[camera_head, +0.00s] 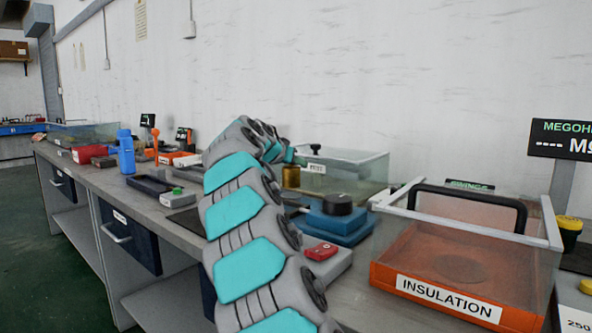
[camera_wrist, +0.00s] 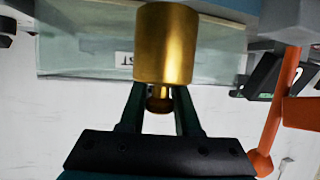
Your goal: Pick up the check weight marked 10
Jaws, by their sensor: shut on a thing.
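A brass cylindrical weight (camera_wrist: 165,45) with a narrow knob fills the top middle of the wrist view. My gripper (camera_wrist: 160,98) is shut on its knob, with one dark finger on each side. No number can be read on the weight. In the head view the weight (camera_head: 290,177) shows just right of my arm's far end, in front of a clear box. My fingers are mostly hidden there by my arm. Whether the weight touches anything below it is hard to tell.
A clear box (camera_head: 362,166) with a label stands behind the weight. A blue device with a dark round top (camera_head: 338,204) stands nearer. An orange-based INSULATION case (camera_head: 445,302) is at right.

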